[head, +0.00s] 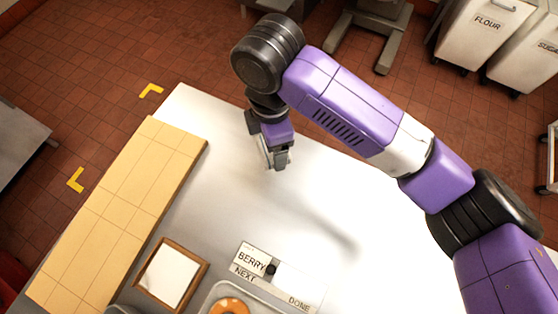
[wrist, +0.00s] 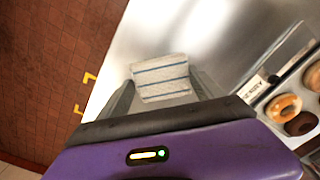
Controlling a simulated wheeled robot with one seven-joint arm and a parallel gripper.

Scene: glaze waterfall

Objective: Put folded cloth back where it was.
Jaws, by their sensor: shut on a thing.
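The folded cloth (wrist: 160,72) is white with blue stripes and shows in the wrist view between my two fingers. My gripper (wrist: 164,92) is shut on it, with one finger at each side. In the head view my gripper (head: 277,161) points down over the far part of the pale metal table (head: 310,195). There the cloth is mostly hidden by the gripper, with only a pale edge at its left side. I cannot tell how far the cloth is above the table.
A tan tiled block (head: 120,205) lies along the table's left side. A wood-framed white panel (head: 171,275), a BERRY card (head: 252,258) and a tray (head: 215,293) with doughnuts are at the near side. The tabletop around my gripper is clear.

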